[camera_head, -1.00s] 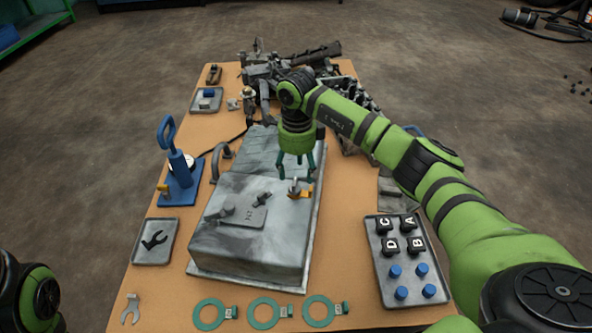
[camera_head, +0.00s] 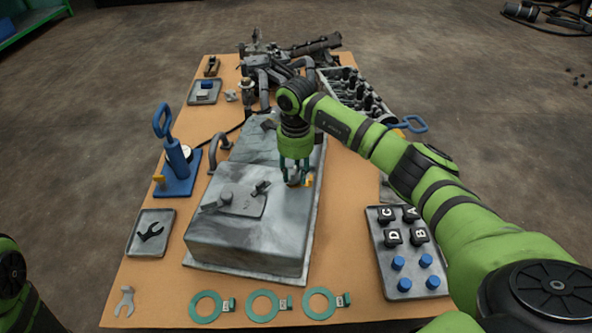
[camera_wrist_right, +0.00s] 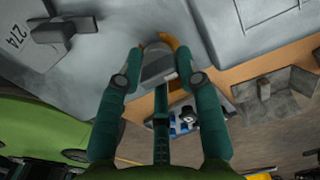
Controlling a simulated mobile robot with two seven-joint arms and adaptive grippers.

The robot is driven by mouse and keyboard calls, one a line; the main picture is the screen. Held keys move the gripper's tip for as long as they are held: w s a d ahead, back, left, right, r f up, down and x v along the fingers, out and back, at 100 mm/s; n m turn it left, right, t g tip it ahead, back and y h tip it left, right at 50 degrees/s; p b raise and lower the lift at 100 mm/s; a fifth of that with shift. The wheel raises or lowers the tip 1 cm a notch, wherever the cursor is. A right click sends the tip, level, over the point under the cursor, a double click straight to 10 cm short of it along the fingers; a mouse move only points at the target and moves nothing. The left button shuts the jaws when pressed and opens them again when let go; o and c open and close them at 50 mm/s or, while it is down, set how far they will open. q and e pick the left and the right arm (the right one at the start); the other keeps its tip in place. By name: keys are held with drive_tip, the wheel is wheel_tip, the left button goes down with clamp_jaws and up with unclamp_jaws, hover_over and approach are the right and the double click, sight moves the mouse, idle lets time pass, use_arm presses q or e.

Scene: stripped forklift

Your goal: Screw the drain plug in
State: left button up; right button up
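The drain plug (camera_head: 293,181) is a small grey piece on the right side of the grey metal casing (camera_head: 245,238), with an orange piece (camera_head: 308,181) beside it. In the right wrist view the plug's grey head (camera_wrist_right: 157,66) sits between my fingers, with the orange piece (camera_wrist_right: 174,44) curving behind it. My right gripper (camera_head: 296,172) points down, its fingers drawn in around the plug. They appear to touch it on both sides (camera_wrist_right: 160,62). The plug's lower part and thread are hidden. Only a part of my left arm shows at the lower left; its gripper is out of view.
A raised plate (camera_head: 240,202) is on the casing left of the plug. A blue hand press (camera_head: 176,160) stands to the left. A tray (camera_head: 402,292) with black lettered and blue caps is at right. Green rings (camera_head: 263,320) lie in front. Engine parts (camera_head: 290,60) fill the back.

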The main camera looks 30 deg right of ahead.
drive_tip(key=shift+s+d+r+m+p, duration=0.15)
drive_tip(key=shift+m+p, duration=0.15)
drive_tip(key=shift+p, duration=0.2)
drive_tip(key=m+p, duration=0.3)
drive_tip(key=shift+m, duration=0.4)
drive_tip(key=shift+f+m+p, duration=0.2)
drive_tip(key=shift+m+p, duration=0.4)
drive_tip(key=shift+m, duration=0.3)
drive_tip(key=shift+d+f, duration=0.1)
drive_tip(key=shift+f, duration=0.05)
